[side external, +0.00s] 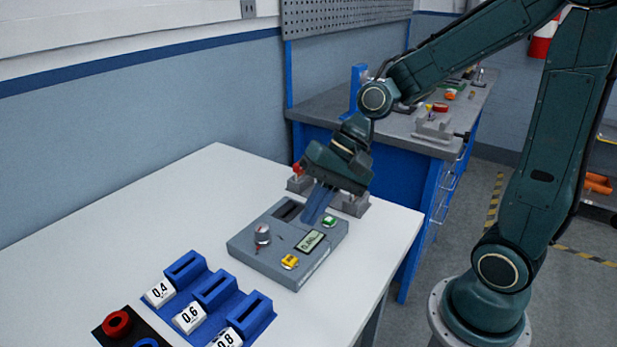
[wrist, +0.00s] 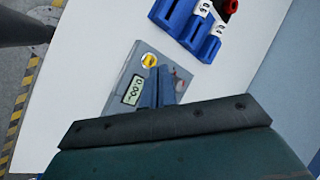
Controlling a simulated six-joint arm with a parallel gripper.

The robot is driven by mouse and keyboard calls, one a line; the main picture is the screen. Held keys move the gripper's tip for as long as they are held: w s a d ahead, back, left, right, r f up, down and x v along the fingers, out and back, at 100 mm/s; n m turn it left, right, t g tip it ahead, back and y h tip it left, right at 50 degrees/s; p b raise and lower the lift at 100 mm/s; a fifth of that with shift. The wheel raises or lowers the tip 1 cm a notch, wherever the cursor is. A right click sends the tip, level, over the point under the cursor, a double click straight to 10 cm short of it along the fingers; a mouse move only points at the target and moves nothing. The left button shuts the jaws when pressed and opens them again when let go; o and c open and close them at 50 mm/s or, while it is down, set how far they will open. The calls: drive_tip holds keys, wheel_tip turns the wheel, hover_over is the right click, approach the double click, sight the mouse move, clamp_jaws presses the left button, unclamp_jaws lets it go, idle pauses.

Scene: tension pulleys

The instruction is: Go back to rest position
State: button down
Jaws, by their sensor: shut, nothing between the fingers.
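My gripper (side external: 318,204) is shut with nothing in its fingers. In the side external view its blue fingers point down over the back part of the grey tension device (side external: 270,270). I cannot tell whether the fingertips touch the device. In the wrist view the shut fingers (wrist: 158,92) partly cover the device (wrist: 126,75). The device has a small display (side external: 311,241), a yellow button (side external: 289,262), a green button (side external: 329,220) and a grey knob (side external: 262,235). The display also shows in the wrist view (wrist: 133,90).
Blue holders (side external: 215,290) labelled 0.4, 0.6 and 0.8 stand at the front of the white table (side external: 130,230). A red pulley (side external: 117,324) lies on a black mat. Grey blocks (side external: 352,204) stand behind the device. A blue workbench (side external: 385,160) is beyond the table. The table's left side is clear.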

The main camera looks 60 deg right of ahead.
drive_tip(key=s+d+r+n+t+h, duration=0.1)
drive_tip(key=s+d+r+n+h, duration=0.2)
drive_tip(key=s, duration=0.3)
drive_tip(key=s+d+r+n+t+h, duration=0.1)
drive_tip(key=s+d+r+n+h, duration=0.1)
drive_tip(key=s+d+r+n, duration=0.2)
drive_tip(key=shift+s+r+n+t+h, duration=0.3)
drive_tip(key=shift+s+r+n+h, duration=0.25)
drive_tip(key=shift+s, duration=0.5)
drive_tip(key=c, duration=2.2)
unclamp_jaws()
drive_tip(key=shift+f, duration=0.1)
